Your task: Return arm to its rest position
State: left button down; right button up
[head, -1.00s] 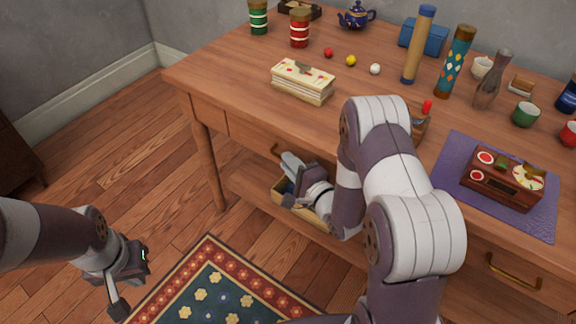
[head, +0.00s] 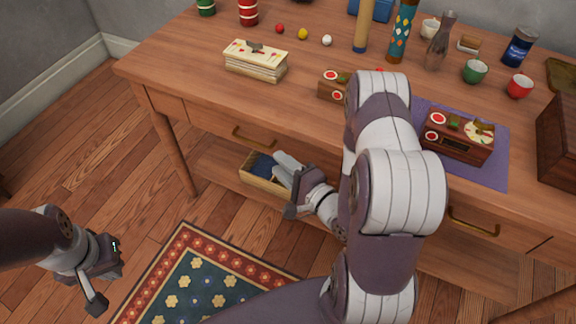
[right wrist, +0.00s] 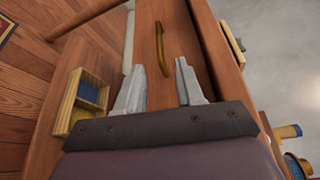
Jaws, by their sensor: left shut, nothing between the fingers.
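My right arm crosses the middle of the head view, and its gripper (head: 284,180) hangs in front of the table below the drawer edge. In the right wrist view that gripper (right wrist: 160,68) has its two fingers apart with nothing between them. A brass drawer handle (right wrist: 160,48) shows beyond them, apart from the fingers. My left gripper (head: 97,298) is shut and empty over the wood floor at the lower left.
A wooden table (head: 190,75) carries cups, vases, jars and small boxes. A small open wooden crate (head: 252,180) with blue inside sits on the lower shelf beside my right gripper. A patterned rug (head: 205,285) lies on clear floor between the grippers.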

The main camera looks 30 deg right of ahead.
jog(key=shift+v, duration=1)
